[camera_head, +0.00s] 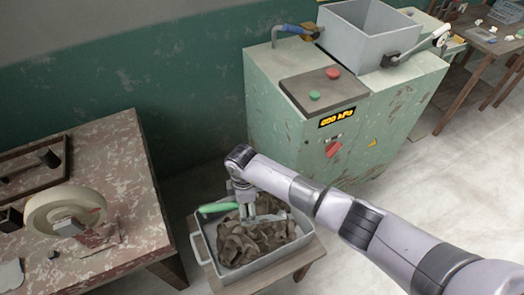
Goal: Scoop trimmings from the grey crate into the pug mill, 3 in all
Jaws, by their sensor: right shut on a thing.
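The grey crate (289,260) sits on a low wooden stand and holds a heap of grey-brown clay trimmings (245,243). My right gripper (246,208) reaches down over the crate and is shut on a scoop with a green handle (216,208). The scoop's grey metal part lies right at the trimmings, partly hidden by the gripper. I cannot tell whether it holds any clay. The green pug mill (270,105) stands behind the crate, with an open grey hopper (350,43) on top. My left gripper is not in view.
The pug mill has a dark panel with green and red buttons (324,88), a lit display (337,116) and a lever (430,42) beside the hopper. A worn table (125,190) with a round wheel (62,209) stands left. Another wooden table (480,50) is far right. Floor at right is clear.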

